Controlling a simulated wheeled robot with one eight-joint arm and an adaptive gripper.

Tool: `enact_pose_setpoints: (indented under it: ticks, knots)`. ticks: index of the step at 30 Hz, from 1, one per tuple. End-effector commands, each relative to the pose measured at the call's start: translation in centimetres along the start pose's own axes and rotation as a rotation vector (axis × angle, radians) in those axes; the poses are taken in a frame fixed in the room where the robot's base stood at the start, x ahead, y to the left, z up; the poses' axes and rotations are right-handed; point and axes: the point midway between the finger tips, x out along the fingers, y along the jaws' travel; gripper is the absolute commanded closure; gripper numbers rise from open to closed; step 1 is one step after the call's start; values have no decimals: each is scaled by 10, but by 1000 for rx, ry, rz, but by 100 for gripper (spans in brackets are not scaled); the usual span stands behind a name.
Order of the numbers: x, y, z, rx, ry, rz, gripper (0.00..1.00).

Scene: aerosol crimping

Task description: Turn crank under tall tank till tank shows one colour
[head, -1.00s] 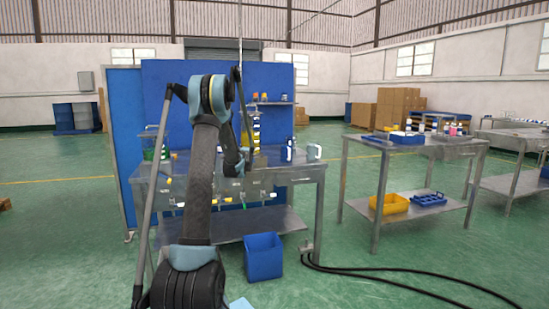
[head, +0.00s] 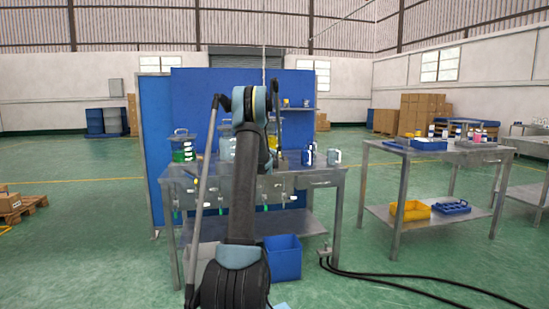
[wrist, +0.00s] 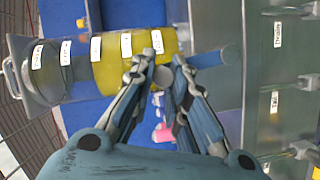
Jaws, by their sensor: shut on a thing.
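The tall tank (wrist: 108,67) lies sideways across the upper left of the wrist view. A small grey piece of the crank (wrist: 158,98) shows between the fingers; the grip itself is mostly hidden. A blue-grey bar (wrist: 212,58) sticks out to the right of the fingers. In the head view my arm hides the gripper and most of the tank.
A blue bin (head: 283,258) stands below. A second table (head: 440,156) is at right. Black cables (head: 400,280) cross the floor.

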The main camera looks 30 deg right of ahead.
Motion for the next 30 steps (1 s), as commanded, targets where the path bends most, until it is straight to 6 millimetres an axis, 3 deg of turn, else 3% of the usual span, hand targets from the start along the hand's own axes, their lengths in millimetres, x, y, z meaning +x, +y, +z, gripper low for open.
enact_pose_setpoints:
  ticks: [5, 6, 9, 25, 30]
  knots:
    - [5, 2, -1, -4, 4, 4, 100]
    - [5, 2, -1, -5, 3, 4, 81]
    - [5, 2, -1, -5, 3, 3, 65]
    - [-6, 7, 0, -1, 3, 5, 65]
    - [-21, 7, 0, -2, 3, 5, 65]
